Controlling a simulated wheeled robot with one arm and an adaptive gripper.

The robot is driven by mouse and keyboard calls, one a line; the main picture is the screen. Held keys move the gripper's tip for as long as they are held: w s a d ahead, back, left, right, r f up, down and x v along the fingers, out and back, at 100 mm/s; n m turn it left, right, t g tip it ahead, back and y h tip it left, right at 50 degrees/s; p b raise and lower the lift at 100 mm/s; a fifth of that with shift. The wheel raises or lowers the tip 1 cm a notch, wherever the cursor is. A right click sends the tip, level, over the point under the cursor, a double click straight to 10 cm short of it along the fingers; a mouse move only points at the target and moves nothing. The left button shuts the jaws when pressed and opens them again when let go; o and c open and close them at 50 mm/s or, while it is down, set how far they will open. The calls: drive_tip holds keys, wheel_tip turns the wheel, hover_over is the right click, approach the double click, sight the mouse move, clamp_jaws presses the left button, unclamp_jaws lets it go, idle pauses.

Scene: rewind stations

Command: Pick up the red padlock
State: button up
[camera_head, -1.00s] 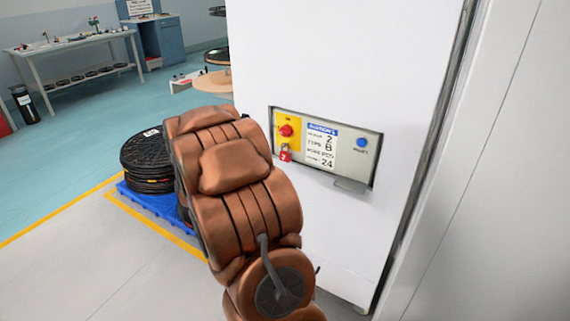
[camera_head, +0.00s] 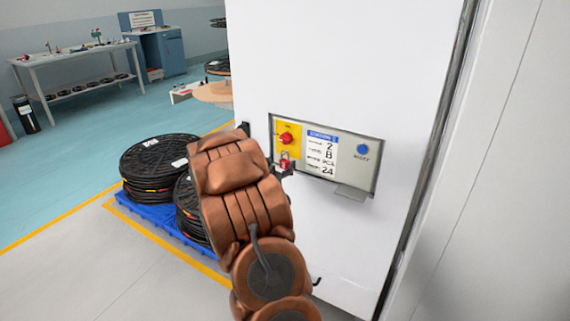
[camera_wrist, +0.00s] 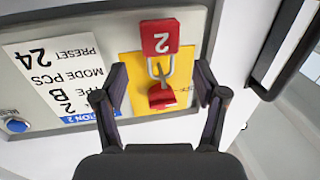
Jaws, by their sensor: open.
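The red padlock (camera_head: 284,160) hangs below the red rotary switch (camera_head: 287,138) on the yellow plate of the station panel. In the wrist view the padlock (camera_wrist: 160,37) appears upside down, with a white 2 on its red body and its grey shackle running to the red switch (camera_wrist: 170,98). My gripper (camera_wrist: 160,84) is open, its two dark fingers on either side of the shackle and switch, with gaps on both sides. The padlock body lies beyond the fingertips in the picture. In the head view a fingertip shows beside the padlock; most of the gripper is hidden by my arm.
The panel (camera_head: 350,187) is set into a white cabinet wall (camera_head: 340,60) and carries a label card (camera_head: 321,155) and a blue button (camera_head: 362,149). Black reels (camera_head: 155,160) stand on a blue pallet (camera_head: 160,217) at left. A workbench (camera_head: 75,65) stands far back.

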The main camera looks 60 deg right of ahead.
drive_tip(key=shift+x, duration=1.4)
drive_tip(key=shift+r, duration=0.1)
drive_tip(key=c, duration=1.4)
drive_tip(key=shift+o, duration=0.2)
drive_tip(key=shift+r+p, duration=0.45)
drive_tip(key=shift+r, duration=0.3)
drive_tip(key=b+v, duration=1.1)
drive_tip(key=v, duration=0.7)
drive_tip(key=shift+b, duration=0.3)
